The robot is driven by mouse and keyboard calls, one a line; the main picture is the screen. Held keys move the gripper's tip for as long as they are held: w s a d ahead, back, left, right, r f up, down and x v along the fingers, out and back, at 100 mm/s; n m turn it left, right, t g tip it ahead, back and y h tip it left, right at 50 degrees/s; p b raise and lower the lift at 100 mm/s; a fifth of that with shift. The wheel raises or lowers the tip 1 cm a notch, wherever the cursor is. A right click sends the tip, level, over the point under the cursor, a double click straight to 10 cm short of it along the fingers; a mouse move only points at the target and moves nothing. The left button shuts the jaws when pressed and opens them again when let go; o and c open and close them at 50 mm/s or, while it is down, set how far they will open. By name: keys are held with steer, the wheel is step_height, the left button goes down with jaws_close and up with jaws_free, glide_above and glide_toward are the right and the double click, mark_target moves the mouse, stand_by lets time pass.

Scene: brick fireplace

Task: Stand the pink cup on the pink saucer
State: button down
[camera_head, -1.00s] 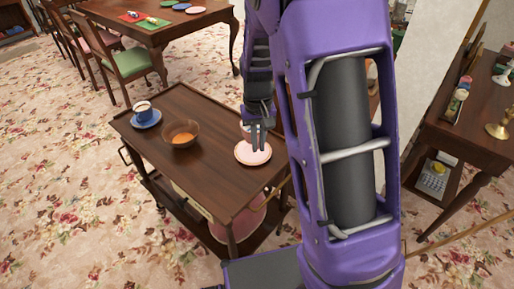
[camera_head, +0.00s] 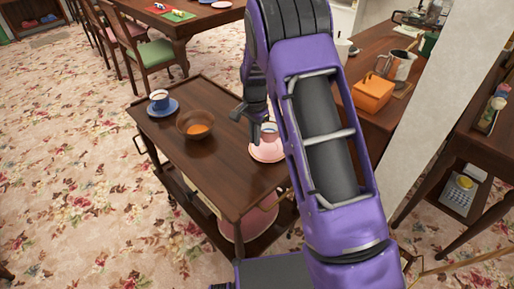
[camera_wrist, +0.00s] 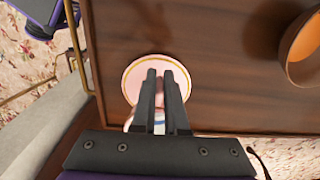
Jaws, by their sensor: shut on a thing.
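The pink saucer (camera_head: 266,153) lies at the right edge of the dark wooden trolley top. It also shows in the wrist view, with a gold rim (camera_wrist: 134,84). My gripper (camera_head: 258,138) points down over the saucer, shut on the pink cup (camera_head: 269,132).
A brass rail (camera_wrist: 82,50) edges the trolley. A side table with an orange box (camera_head: 373,94) stands behind my arm.

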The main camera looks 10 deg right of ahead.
steer(key=shift+f, duration=2.1)
steer(key=shift+f, duration=0.1)
steer(key=shift+f+b, duration=0.15)
steer(key=shift+b, duration=0.2)
steer(key=c, duration=0.9)
jaws_free()
steer(key=shift+c, duration=0.2)
step_height(320, 180, up, 12)
steer(key=shift+r+p, duration=0.25)
steer(key=shift+p, duration=0.4)
